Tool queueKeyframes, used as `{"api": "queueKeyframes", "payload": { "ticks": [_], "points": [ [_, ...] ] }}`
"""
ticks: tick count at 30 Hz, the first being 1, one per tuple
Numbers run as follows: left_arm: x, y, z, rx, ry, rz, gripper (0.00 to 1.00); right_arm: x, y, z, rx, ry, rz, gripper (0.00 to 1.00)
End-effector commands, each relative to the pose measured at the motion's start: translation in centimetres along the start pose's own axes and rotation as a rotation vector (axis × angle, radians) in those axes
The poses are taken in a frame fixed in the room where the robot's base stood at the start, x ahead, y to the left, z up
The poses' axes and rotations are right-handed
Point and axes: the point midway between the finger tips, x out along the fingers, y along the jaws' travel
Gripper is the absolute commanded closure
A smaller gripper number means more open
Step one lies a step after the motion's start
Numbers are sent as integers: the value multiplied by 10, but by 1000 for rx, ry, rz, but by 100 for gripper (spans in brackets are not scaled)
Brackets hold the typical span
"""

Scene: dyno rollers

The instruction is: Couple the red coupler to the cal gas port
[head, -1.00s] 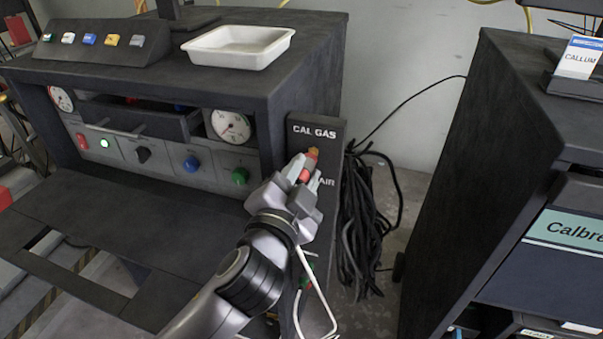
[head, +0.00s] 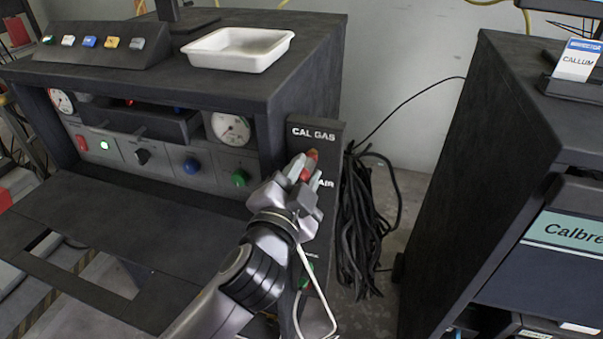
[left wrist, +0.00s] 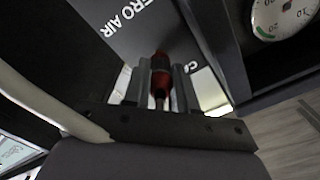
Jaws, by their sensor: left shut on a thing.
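The red coupler (head: 312,155) is held between the fingers of my left gripper (head: 306,173), just below the CAL GAS lettering on the dark panel (head: 328,146). In the left wrist view, the red coupler (left wrist: 161,82) stands between the two grey fingers of my left gripper (left wrist: 160,88), its far end against or close to the panel face. The cal gas port is hidden behind the coupler and fingers, with only a bit of orange at the tip. I cannot tell whether the coupler is seated on it. My right gripper is not in view.
The AIR lettering shows just right of the fingers. A green fitting (head: 306,270) sits lower on the panel. Black cables (head: 365,220) hang right of it. A bench with gauges, knobs and a white tray (head: 238,48) stands left; a dark cabinet (head: 480,180) stands right.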

Motion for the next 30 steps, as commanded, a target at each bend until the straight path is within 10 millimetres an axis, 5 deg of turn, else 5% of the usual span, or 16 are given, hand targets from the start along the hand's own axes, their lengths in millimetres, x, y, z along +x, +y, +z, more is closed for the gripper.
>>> {"api": "queueKeyframes", "payload": {
  "ticks": [16, 17, 19, 30],
  "points": [
    [8, -3, -4, -1, 9, -7, 100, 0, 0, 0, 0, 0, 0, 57],
    [8, -3, -4, -1, 9, -7, 64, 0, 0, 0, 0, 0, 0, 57],
    [8, -3, -3, -1, 8, -6, 44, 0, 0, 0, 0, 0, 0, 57],
    [4, 0, 0, 0, 1, -1, 44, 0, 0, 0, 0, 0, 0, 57]
  ]
}}
